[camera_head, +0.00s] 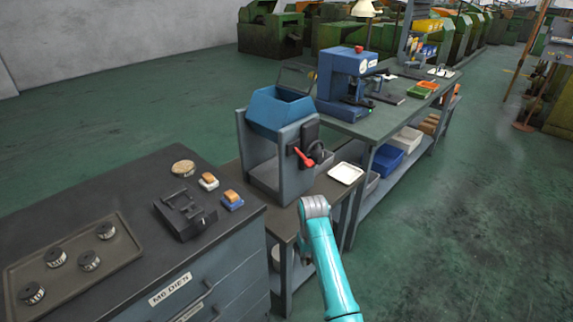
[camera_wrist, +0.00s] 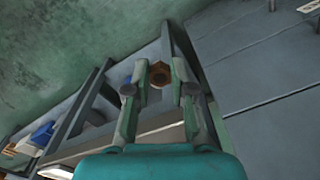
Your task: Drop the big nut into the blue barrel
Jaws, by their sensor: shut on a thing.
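The big nut (camera_wrist: 160,67), a brown hexagonal ring with a dark hole, sits between the two fingertips of my gripper (camera_wrist: 158,82) in the wrist view. My gripper is shut on it. In the head view my teal arm comes in from the bottom, and its end hides most of the gripper and the nut. The blue barrel (camera_head: 279,108) is an open-topped, faceted drum in a grey stand (camera_head: 259,155) on the low bench. It is left of and beyond my arm's end. The gripper is apart from it.
A white tray (camera_head: 346,173) lies right of the stand. The dark cabinet (camera_head: 130,185) with a black fixture (camera_head: 185,213) and a tray of dies (camera_head: 75,262) is at left. A blue press (camera_head: 345,82) stands on the far bench. Open green floor lies at right.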

